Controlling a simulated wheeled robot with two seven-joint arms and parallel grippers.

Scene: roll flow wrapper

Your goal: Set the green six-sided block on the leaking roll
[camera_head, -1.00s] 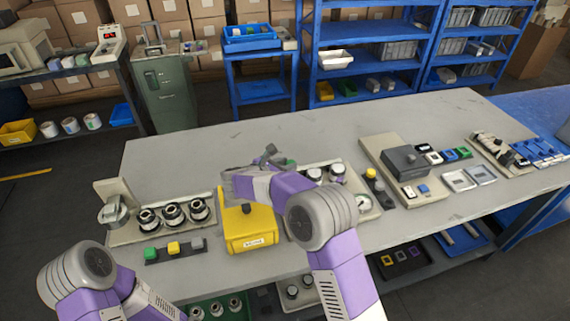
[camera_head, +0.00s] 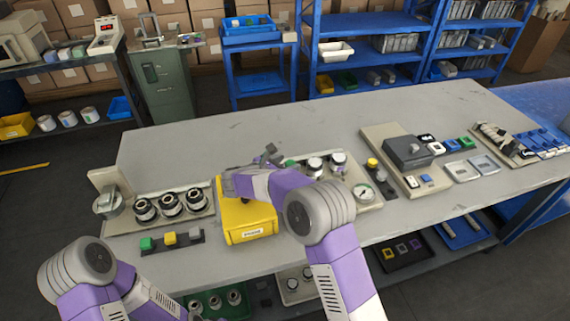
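A small green block (camera_head: 147,243) stands at the left end of a dark strip at the table's front edge, beside a yellow and a grey block. Its exact shape is too small to tell. Several dark-and-silver rolls (camera_head: 171,205) stand on the left tray, and more rolls (camera_head: 315,167) stand on the middle tray. I cannot tell which one leaks. Another green piece (camera_head: 290,163) shows just right of my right gripper (camera_head: 270,155); whether they touch is unclear. That gripper is above the table behind the yellow box, its fingers too small to read. My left gripper is out of view.
A yellow box (camera_head: 246,228) stands under my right forearm. A grey device (camera_head: 408,152) stands farther right. The back left of the table is clear.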

